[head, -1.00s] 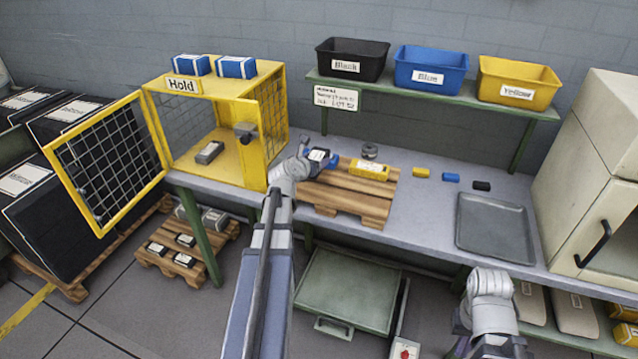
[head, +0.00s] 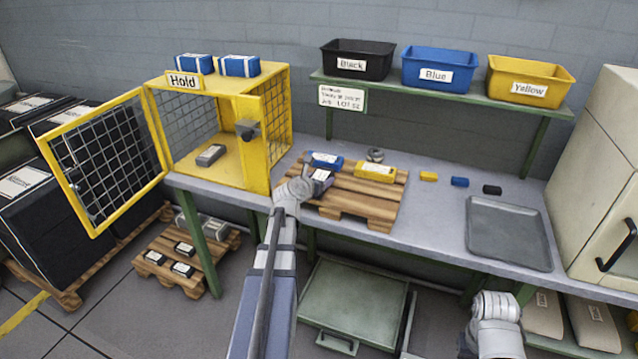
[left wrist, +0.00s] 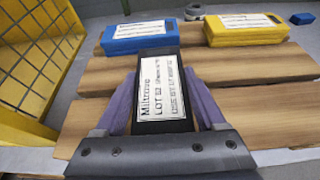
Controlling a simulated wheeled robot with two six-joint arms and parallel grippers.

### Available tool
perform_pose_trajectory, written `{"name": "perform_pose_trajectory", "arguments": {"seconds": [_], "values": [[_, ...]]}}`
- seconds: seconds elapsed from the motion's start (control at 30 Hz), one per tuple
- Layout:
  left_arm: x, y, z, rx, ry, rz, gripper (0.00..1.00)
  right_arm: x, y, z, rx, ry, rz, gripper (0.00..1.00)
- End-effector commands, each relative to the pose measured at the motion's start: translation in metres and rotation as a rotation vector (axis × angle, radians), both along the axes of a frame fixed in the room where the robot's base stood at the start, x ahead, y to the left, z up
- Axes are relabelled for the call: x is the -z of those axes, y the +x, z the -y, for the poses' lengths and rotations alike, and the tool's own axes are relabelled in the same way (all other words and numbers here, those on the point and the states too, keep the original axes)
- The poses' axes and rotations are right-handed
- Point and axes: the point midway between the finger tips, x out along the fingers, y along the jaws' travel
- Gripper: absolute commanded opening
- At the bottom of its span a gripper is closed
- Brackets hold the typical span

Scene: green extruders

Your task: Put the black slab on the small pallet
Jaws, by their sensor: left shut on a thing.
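The black slab (left wrist: 160,70) with a white label is between the purple fingers of my left gripper (left wrist: 157,112), which is shut on it. In the head view the black slab (head: 321,175) shows small beside my left gripper (head: 312,182), over the left front part of the small wooden pallet (head: 350,210) on the bench. A blue slab (head: 325,160) and a yellow slab (head: 375,171) lie on the pallet's back part, beyond the black one. I cannot tell if the black slab touches the boards. My right gripper is out of view.
A yellow mesh cage (head: 232,85) with an open door stands left of the pallet. A grey tray (head: 508,232) lies on the bench at right. Small yellow, blue and black blocks and a grey round part (head: 375,155) lie behind. Three bins stand on the shelf above.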

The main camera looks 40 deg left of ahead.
Motion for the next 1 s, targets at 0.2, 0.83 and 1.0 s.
{"name": "perform_pose_trajectory", "arguments": {"seconds": [0.2, 0.83, 1.0], "values": [[0.004, 0.0, 0.0, 0.0, 0.0, 0.001, 0.0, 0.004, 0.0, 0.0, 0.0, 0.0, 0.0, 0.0], [-0.005, -0.006, 0.002, -0.001, 0.0, 0.0, 1.0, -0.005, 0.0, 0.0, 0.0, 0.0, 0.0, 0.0], [-0.019, -0.037, 0.01, -0.002, -0.001, 0.0, 1.0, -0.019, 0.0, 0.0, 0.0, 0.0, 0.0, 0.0]]}}
